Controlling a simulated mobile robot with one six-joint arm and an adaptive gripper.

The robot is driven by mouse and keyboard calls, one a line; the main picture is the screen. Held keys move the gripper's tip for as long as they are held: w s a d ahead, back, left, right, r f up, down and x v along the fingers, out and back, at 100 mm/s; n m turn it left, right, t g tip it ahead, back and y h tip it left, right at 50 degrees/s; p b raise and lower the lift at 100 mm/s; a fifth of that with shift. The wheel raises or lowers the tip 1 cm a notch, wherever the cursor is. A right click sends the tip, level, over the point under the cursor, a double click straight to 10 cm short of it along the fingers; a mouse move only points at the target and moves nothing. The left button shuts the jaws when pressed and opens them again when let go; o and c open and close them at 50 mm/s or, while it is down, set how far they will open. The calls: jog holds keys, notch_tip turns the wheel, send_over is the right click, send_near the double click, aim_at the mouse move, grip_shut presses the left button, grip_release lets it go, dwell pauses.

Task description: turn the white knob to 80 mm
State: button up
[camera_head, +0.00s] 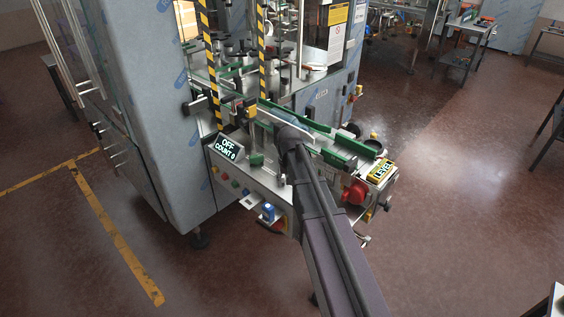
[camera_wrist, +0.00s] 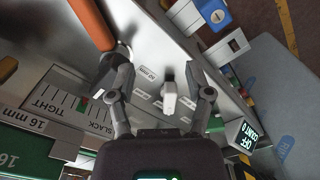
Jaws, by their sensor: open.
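In the wrist view a small white knob (camera_wrist: 169,99) with a grey part at its upper end stands on the metal panel (camera_wrist: 153,42). Small white labels lie around it; one (camera_wrist: 148,73) appears to read 50 mm, and the others are too small to read. I cannot tell which label the knob points to. My gripper (camera_wrist: 156,58) is open, with one finger on each side of the knob in the picture; no contact shows. In the head view my dark arm reaches over the machine front, and the knob cannot be made out there.
An orange-red handle (camera_wrist: 91,24) is close to my left finger. A TIGHT/SLACK scale (camera_wrist: 66,103) is at left. The OFF/COUNT 0 display (camera_wrist: 243,138) is at lower right and in the head view (camera_head: 228,149). A blue switch (camera_wrist: 215,13) is at top right. Green rails (camera_head: 311,122) run along the machine.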

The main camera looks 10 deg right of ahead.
jog(key=w+r+m+p, duration=0.1)
jog(key=w+r+p, duration=0.5)
jog(key=w, duration=0.7)
notch_tip(320, 180, up, 2)
jog(key=shift+d+p, duration=0.25)
jog(key=shift+p, duration=0.15)
jog(key=shift+f, duration=0.15)
notch_tip(320, 180, down, 14)
jog(key=b, duration=1.4)
jog(key=shift+r, duration=0.25)
grip_shut()
